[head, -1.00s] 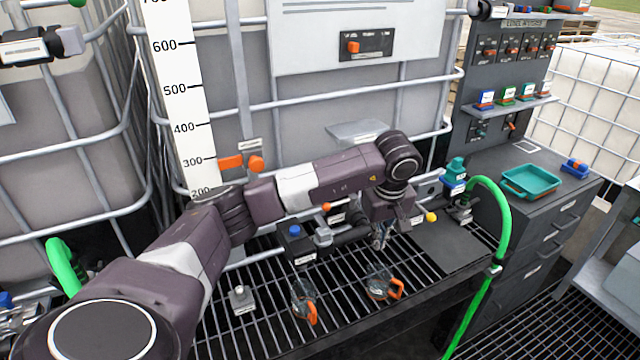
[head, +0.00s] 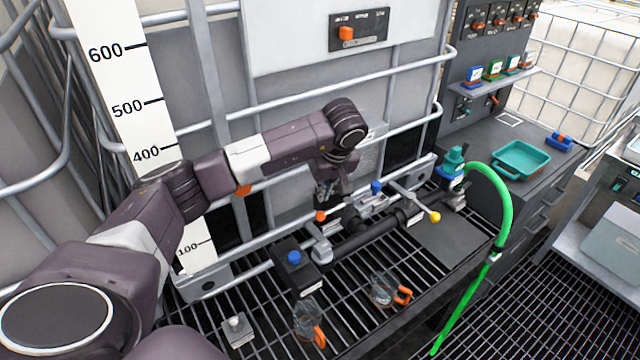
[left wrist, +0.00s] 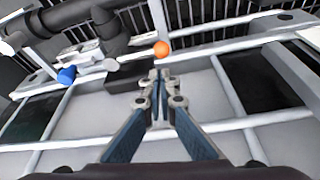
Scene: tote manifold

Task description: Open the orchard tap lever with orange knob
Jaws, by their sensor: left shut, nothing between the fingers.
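The lever's orange knob (head: 320,215) shows small at the manifold, just below my left gripper (head: 328,192) in the head view. In the left wrist view the orange knob (left wrist: 161,48) is just beyond the fingertips of my left gripper (left wrist: 157,76). The fingers are closed together and hold nothing. A small gap seems to lie between the tips and the knob; I cannot tell if they touch. The black manifold pipe (head: 375,235) runs to the right of the knob. The lever's arm is mostly hidden. My right gripper is not in view.
A yellow-knobbed lever (head: 434,216) and a blue knob (head: 376,187) are nearby on the manifold. Two clear jugs with orange handles, a left one (head: 309,318) and a right one (head: 384,290), stand on the grate. A green hose (head: 507,205) arches at the right.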

